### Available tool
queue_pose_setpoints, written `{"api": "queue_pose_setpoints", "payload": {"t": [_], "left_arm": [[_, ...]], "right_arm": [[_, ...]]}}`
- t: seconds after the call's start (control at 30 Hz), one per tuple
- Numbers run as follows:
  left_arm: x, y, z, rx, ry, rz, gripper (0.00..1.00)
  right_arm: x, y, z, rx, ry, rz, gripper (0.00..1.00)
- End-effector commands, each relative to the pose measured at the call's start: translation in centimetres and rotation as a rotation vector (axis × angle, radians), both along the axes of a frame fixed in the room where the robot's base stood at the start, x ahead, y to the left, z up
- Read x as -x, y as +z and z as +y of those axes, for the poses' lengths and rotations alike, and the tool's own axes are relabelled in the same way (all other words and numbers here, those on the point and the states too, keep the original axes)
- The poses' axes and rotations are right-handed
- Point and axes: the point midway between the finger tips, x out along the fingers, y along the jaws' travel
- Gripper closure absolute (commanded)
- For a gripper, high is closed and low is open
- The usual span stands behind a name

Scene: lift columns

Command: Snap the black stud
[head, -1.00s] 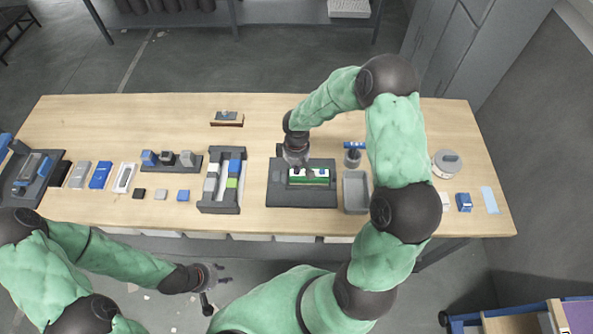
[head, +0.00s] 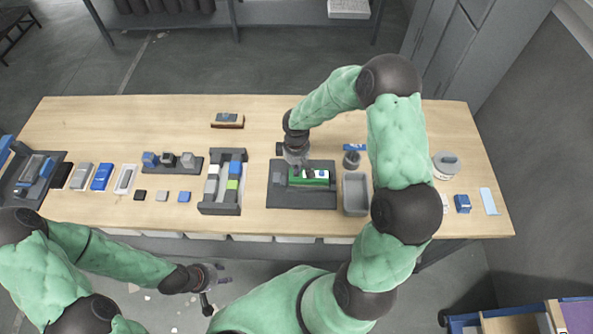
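A green board (head: 318,182) lies in a dark grey fixture (head: 290,199) right of the table's middle. Small dark and pale parts show on its top, too small to tell apart. My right gripper (head: 297,168) points down at the board's left end, and its fingertips partly cover it. I cannot tell whether it touches a stud or holds one. A black block (head: 168,160) sits between a blue and a grey one in a dark rack. My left gripper (head: 218,281) is empty and open in front of the table, below its front edge.
A grey tray (head: 355,208) stands right of the fixture, with a round dark cup (head: 351,160) behind it. A dark holder (head: 220,209) with several blocks stands to its left. My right arm crosses the table's right part. The table's back left is mostly clear.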

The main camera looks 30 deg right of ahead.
Motion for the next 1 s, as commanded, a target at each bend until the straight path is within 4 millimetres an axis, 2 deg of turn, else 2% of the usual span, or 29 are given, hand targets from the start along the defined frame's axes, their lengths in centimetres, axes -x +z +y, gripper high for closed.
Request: {"api": "queue_pose_setpoints", "payload": {"t": [0.03, 0.8, 1.0], "left_arm": [[0.0, 0.6, 0.0, 0.000, 0.000, 0.000, 0.60], [0.0, 4.6, 0.0, 0.000, 0.000, 0.000, 0.60], [0.0, 4.8, 0.0, 0.000, 0.000, 0.000, 0.60]], "right_arm": [[0.0, 0.7, 0.0, 0.000, 0.000, -0.001, 1.00], [0.0, 6.6, 0.0, 0.000, 0.000, -0.001, 1.00], [0.0, 7.0, 0.0, 0.000, 0.000, -0.001, 1.00]]}}
